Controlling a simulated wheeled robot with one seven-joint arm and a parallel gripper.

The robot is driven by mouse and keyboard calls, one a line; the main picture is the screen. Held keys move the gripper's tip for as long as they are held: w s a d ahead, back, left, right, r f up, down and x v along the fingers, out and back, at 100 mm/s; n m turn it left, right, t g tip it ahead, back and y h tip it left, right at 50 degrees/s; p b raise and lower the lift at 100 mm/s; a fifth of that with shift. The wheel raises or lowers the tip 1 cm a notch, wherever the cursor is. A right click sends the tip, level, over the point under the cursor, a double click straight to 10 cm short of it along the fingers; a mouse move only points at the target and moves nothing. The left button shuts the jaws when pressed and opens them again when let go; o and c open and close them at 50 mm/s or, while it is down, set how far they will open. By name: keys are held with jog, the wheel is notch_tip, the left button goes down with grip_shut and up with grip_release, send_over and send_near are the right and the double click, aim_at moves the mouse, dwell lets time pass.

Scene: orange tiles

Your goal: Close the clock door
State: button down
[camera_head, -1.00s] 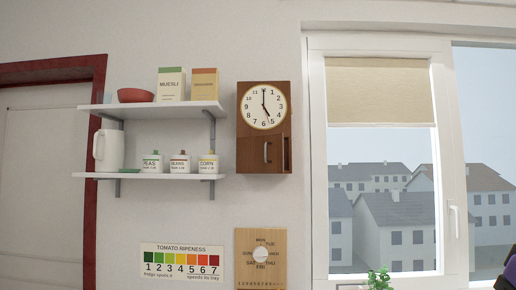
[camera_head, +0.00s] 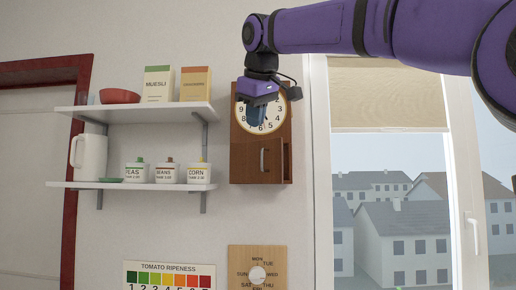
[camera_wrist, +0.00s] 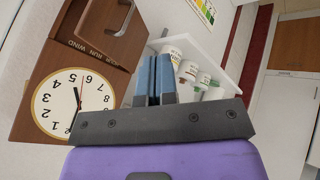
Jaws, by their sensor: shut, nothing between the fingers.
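The wooden wall clock (camera_head: 240,137) hangs between the shelves and the window, with a round white face. Its lower door (camera_head: 246,162) has a vertical metal handle (camera_head: 263,160). A dark gap shows at the door's right side, so it appears ajar. In the wrist view the door (camera_wrist: 100,28) is at the upper left, above the clock face (camera_wrist: 72,104) there, with lettering by the opening. My gripper (camera_head: 256,122) is in front of the clock face, above the door, and covers part of the dial. Its blue fingers (camera_wrist: 154,80) are together and empty, apart from the handle.
Two white shelves (camera_head: 140,113) with boxes, a bowl, jars and a jug are left of the clock. A window (camera_head: 390,190) is on the right. A wooden weekday dial board (camera_head: 238,268) hangs below. The wall directly under the clock is clear.

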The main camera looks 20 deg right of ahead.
aim_at(262, 162)
jog(key=shift+w+d+f, duration=0.7)
jog(key=shift+w+f, duration=0.6)
jog(key=shift+w, duration=0.1)
jog(key=shift+w+d+f, duration=0.7)
jog(key=shift+w+f, duration=0.6)
jog(key=shift+w, duration=0.15)
jog(key=shift+w+d+f, duration=0.7)
jog(key=shift+w+f, duration=0.6)
jog(key=shift+w, duration=0.1)
jog(key=shift+d, duration=0.1)
jog(key=shift+w+d+n, duration=0.15)
jog(key=shift+d+n, duration=0.15)
jog(key=shift+d, duration=0.25)
jog(key=w+d, duration=0.1)
jog(key=d, duration=0.1)
jog(key=w+d+n+y, duration=0.1)
jog(key=w+d, duration=0.1)
jog(key=w+d+n+y, duration=0.1)
jog(key=d, duration=0.2)
jog(key=shift+w+d, duration=0.1)
jog(key=shift+w, duration=0.05)
jog(key=shift+w+d, duration=0.75)
jog(key=shift+d+r, duration=0.1)
jog(key=shift+r, duration=0.05)
